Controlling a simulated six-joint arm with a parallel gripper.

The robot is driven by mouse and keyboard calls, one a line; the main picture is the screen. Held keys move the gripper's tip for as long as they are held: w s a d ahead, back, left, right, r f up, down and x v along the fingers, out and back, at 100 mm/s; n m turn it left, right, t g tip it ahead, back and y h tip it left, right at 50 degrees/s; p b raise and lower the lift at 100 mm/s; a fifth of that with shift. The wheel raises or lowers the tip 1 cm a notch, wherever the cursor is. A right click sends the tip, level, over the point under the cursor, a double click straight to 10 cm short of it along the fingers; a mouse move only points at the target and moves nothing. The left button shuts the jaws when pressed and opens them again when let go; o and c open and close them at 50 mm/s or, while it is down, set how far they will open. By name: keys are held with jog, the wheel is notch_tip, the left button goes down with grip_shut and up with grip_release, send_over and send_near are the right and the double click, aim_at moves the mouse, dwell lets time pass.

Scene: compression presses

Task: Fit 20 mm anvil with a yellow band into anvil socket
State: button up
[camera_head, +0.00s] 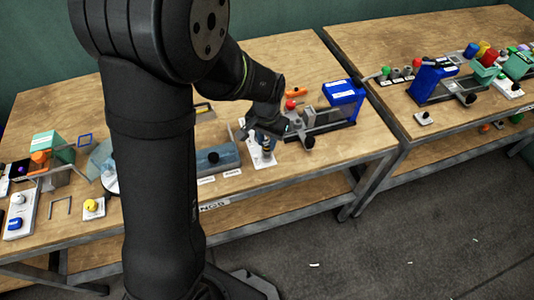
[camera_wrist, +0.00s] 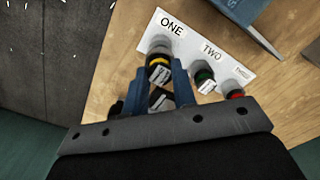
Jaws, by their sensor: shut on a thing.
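The anvil with the yellow band (camera_wrist: 159,60) is between the two blue fingers of my gripper (camera_wrist: 160,78) in the wrist view. The fingers are shut on it. It is over the edge of a white card (camera_wrist: 188,38) by the word ONE; I cannot tell whether it still rests there. A green-banded anvil (camera_wrist: 204,76) is by the word TWO, and a red-banded one (camera_wrist: 235,94) is beyond it. In the head view my gripper (camera_head: 265,136) is above the white card (camera_head: 263,160). I cannot make out the anvil socket.
A press with a blue block (camera_head: 343,91) and black knob (camera_head: 309,142) stands right of my gripper. A grey-blue block (camera_head: 217,158) is close on its left. A second table at right holds another blue press (camera_head: 432,80). The front table edge is near the card.

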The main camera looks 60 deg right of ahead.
aim_at(267, 143)
jog(key=shift+r, duration=0.15)
jog(key=shift+r, duration=1.9)
jog(key=s+d+r, duration=0.1)
jog(key=d, duration=0.6)
jog(key=s+d+r, duration=0.2)
jog(key=d, duration=0.6)
jog(key=shift+s+d+r, duration=0.15)
jog(key=shift+s+d, duration=0.15)
jog(key=shift+f, duration=2.9)
jog(key=shift+f, duration=1.45)
